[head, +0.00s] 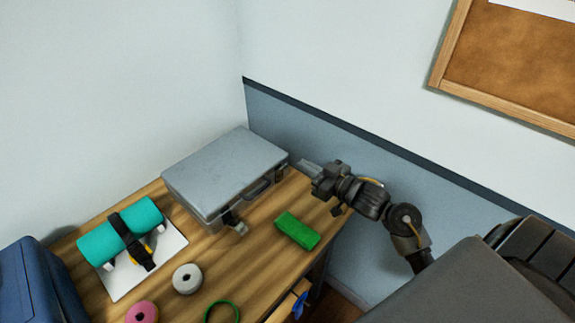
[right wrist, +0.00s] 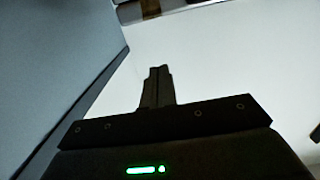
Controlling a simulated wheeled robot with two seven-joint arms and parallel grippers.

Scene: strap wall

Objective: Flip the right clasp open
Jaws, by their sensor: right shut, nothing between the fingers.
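A grey case (head: 225,170) lies closed on the wooden table in the corner, its handle (head: 258,188) on the front side. The left clasp (head: 234,220) sticks out from the case's front. The right clasp (head: 280,172) is a small dark part near the front right corner; its state is too small to tell. My right gripper (head: 308,168) is just right of that clasp, with its fingertips pointing toward the case; I cannot tell whether they touch it. In the right wrist view its fingers (right wrist: 157,87) are shut and empty against the pale wall. My left gripper is not in view.
A green block (head: 297,231) lies in front of the case. A teal roll (head: 120,231) with a black strap rests on a white sheet at left. Walls close in behind.

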